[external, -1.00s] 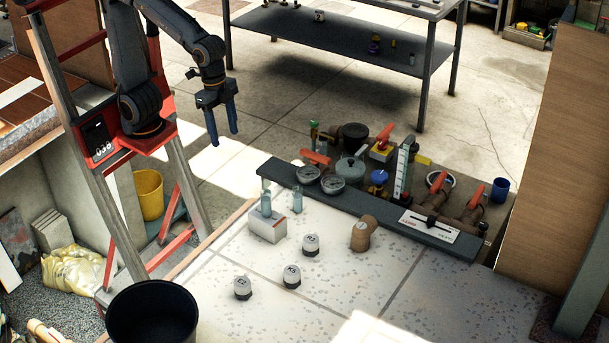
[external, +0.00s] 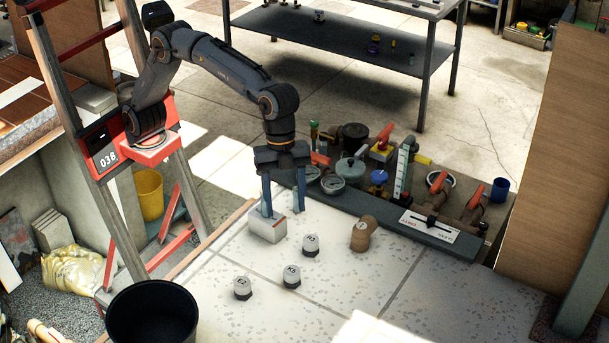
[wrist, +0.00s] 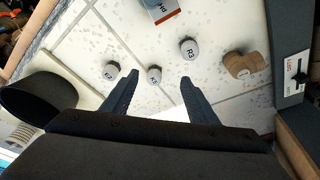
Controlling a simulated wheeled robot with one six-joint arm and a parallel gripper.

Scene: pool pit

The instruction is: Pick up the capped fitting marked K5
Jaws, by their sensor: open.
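Three capped fittings, white on top with dark bases, stand on the pale speckled slab. The middle one, whose mark looks like K5 (external: 291,276), is nearest the slab's front; in the wrist view K5 (wrist: 154,75) appears between my fingertips. R3 (external: 311,243) stands behind it, and it shows at the upper right in the wrist view (wrist: 188,50). A third, its mark hard to read (external: 243,287), stands to the left (wrist: 111,70). My gripper (external: 283,212) is open and empty, fingers pointing down, above the slab near the white block, behind the fittings.
A pale block (external: 267,228) stands under my left finger. A brown elbow pipe (external: 364,233) is right of R3. A black bucket (external: 152,313) is at the front left. Gauges and valves line the dark rail (external: 440,240) behind. The slab's front right is clear.

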